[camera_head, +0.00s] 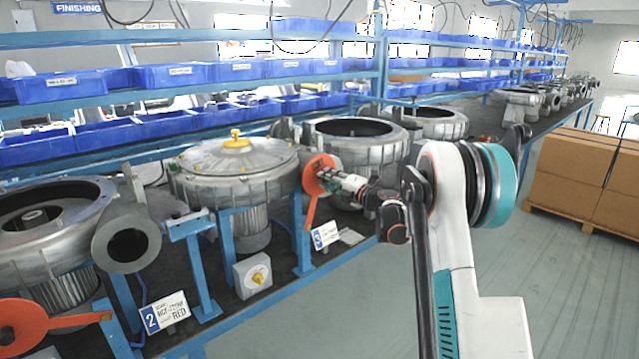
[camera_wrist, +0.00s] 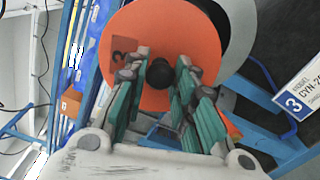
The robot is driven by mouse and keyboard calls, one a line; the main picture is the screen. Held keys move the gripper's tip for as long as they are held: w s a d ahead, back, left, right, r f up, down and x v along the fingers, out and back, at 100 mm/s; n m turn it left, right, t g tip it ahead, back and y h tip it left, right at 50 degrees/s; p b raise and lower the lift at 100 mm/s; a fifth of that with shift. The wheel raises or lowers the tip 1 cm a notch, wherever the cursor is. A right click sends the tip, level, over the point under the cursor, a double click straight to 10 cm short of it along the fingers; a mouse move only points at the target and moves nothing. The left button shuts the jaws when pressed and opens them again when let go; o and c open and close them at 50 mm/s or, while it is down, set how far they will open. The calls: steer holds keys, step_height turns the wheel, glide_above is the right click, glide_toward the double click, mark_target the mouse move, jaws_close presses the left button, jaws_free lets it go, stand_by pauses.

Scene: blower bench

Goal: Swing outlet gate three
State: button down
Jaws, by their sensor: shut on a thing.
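Outlet gate three is an orange disc (camera_head: 316,172) on the outlet of the blower behind sign three, with an orange bar hanging down from it. In the wrist view the disc (camera_wrist: 195,35) fills the upper middle and carries a dark "3" mark. A black knob (camera_wrist: 160,73) stands on the disc. My gripper (camera_head: 338,182) reaches the disc from the right. In the wrist view its teal fingers (camera_wrist: 161,68) stand either side of the knob, shut on it. A grey rim shows beyond the disc's right edge. The outlet's mouth is mostly hidden.
Sign three (camera_head: 325,235) stands below the gate. Gate two (camera_head: 22,325), also orange, is at the lower left beside sign two (camera_head: 164,313). A grey box with a yellow knob (camera_head: 254,275) sits on the bench. Cardboard boxes (camera_head: 585,180) stand right; the floor before the bench is clear.

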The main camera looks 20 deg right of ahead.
steer(key=shift+w+d+f+m, duration=0.2)
steer(key=shift+d+m, duration=0.2)
steer(key=shift+d, duration=0.2)
steer(key=shift+w+d+f+m, duration=0.2)
steer(key=shift+d+m, duration=0.2)
steer(key=shift+d, duration=0.2)
steer(key=c, duration=1.3)
jaws_free()
steer(key=shift+s+f, duration=0.1)
steer(key=v, duration=1.1)
steer(key=shift+s, duration=0.35)
steer(key=shift+d, duration=0.15)
